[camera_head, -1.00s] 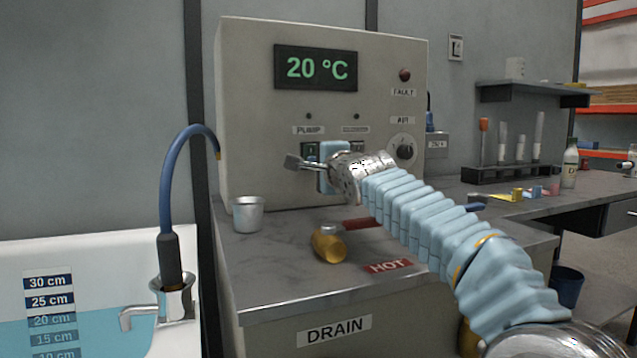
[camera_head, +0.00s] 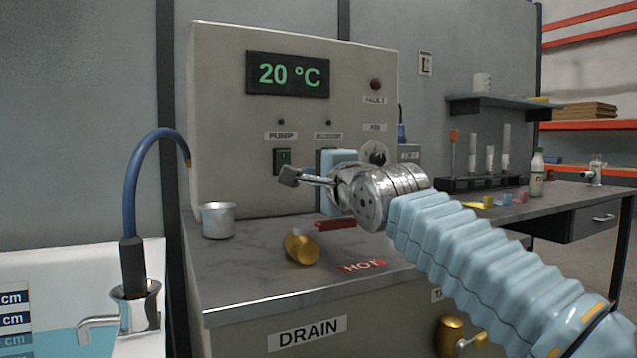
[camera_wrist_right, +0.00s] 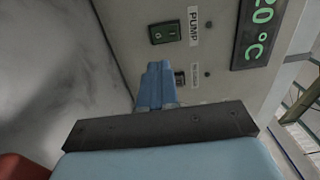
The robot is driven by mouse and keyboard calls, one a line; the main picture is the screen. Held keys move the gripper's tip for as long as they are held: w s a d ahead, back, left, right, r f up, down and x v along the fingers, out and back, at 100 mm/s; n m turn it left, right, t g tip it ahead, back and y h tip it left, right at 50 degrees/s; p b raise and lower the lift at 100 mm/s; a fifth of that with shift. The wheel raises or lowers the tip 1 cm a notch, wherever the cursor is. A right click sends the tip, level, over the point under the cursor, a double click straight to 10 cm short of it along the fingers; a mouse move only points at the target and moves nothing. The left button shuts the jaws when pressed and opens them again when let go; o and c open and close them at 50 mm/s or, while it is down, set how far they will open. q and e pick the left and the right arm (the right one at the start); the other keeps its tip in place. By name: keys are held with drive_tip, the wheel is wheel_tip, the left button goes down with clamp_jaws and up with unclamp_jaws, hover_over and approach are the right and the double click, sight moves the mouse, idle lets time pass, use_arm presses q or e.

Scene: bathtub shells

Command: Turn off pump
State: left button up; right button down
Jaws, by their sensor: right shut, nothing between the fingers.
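The PUMP switch (camera_head: 282,160) is a green rocker in a dark frame on the beige control panel (camera_head: 232,110), under its PUMP label (camera_head: 280,136). It also shows in the right wrist view (camera_wrist_right: 168,33); which side is pressed I cannot tell. My right gripper (camera_head: 328,168) is to the right of the switch, in front of a second switch that it partly hides. In the wrist view its blue fingers (camera_wrist_right: 155,84) are shut together and empty, beside the second switch (camera_wrist_right: 180,78) and apart from the PUMP switch. My left gripper is out of view.
A tub with a blue hose (camera_head: 133,200) stands at the left. A test-tube rack (camera_head: 490,184) is at the right.

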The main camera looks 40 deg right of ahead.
drive_tip(key=shift+v, duration=1.1)
